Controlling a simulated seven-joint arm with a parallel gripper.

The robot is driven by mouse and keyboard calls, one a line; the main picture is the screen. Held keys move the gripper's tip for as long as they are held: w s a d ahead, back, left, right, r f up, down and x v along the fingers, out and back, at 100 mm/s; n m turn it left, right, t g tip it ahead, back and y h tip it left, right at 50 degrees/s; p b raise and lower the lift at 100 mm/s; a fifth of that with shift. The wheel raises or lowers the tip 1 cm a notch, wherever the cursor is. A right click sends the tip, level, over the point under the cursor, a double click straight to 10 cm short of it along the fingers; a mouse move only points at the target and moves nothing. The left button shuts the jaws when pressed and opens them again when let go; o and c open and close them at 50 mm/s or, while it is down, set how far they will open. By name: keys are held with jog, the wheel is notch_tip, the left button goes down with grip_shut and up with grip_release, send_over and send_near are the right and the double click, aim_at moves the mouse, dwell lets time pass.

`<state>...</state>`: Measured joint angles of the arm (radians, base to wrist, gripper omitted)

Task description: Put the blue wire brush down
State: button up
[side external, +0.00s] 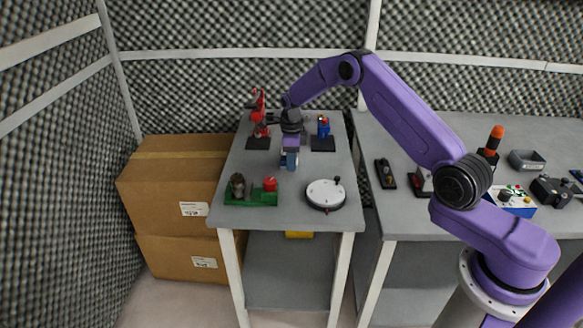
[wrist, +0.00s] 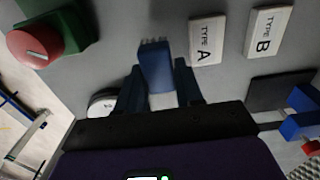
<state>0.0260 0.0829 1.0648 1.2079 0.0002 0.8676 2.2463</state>
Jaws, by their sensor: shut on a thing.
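My gripper (side external: 290,152) is over the middle of the grey table (side external: 243,188) in the side view, pointing down. In the wrist view my gripper (wrist: 158,88) is shut on the blue wire brush (wrist: 156,66). In the side view the brush (side external: 290,163) shows as a small blue shape under the gripper. I cannot tell whether it touches the table. A TYPE B plate (wrist: 263,33) lies beside the TYPE A plate.
A green base (side external: 238,199) with a red knob (side external: 270,184) stands at the front left. A white round disc (side external: 326,193) is at the front right. A red device (side external: 258,116) and a blue device (side external: 323,127) stand on black plates at the back.

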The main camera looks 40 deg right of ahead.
jog(key=shift+f, duration=1.55)
jog(key=shift+f, duration=0.1)
jog(key=o, duration=0.7)
jog(key=shift+c, duration=0.2)
